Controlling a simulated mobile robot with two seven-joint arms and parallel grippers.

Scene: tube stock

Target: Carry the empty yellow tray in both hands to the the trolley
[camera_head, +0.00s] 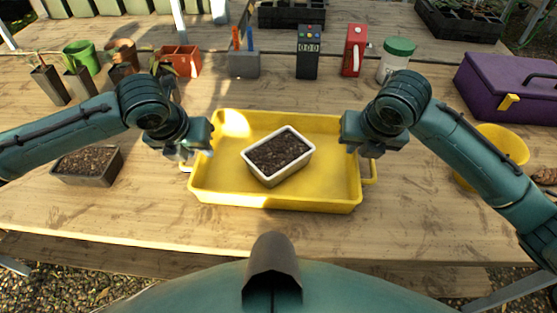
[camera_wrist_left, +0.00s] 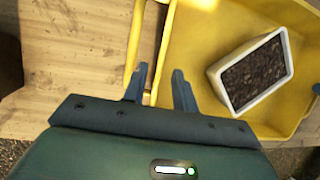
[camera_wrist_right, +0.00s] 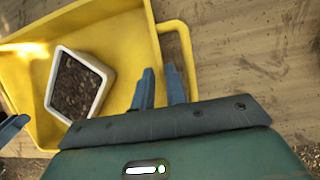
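The yellow tray (camera_head: 340,185) lies on the wooden bench in front of me. It is not empty: a white-rimmed pot of dark soil (camera_head: 279,155) stands in it, tilted in angle to the tray's sides. My left gripper (camera_head: 188,152) is at the tray's left end, and in the left wrist view its parted fingers (camera_wrist_left: 159,88) are over the rim and handle there. My right gripper (camera_head: 366,150) is at the right end. In the right wrist view its fingers (camera_wrist_right: 161,88) are parted near the rim and handle (camera_wrist_right: 184,50). Contact cannot be told. No trolley shows.
A grey soil tray (camera_head: 88,167) stands left of the yellow tray. A yellow pot (camera_head: 503,146) and a purple toolbox (camera_head: 505,88) are at right. Behind stand terracotta pots (camera_head: 182,61), a dark meter (camera_head: 308,52), a red box (camera_head: 354,50) and a green-lidded jar (camera_head: 396,60).

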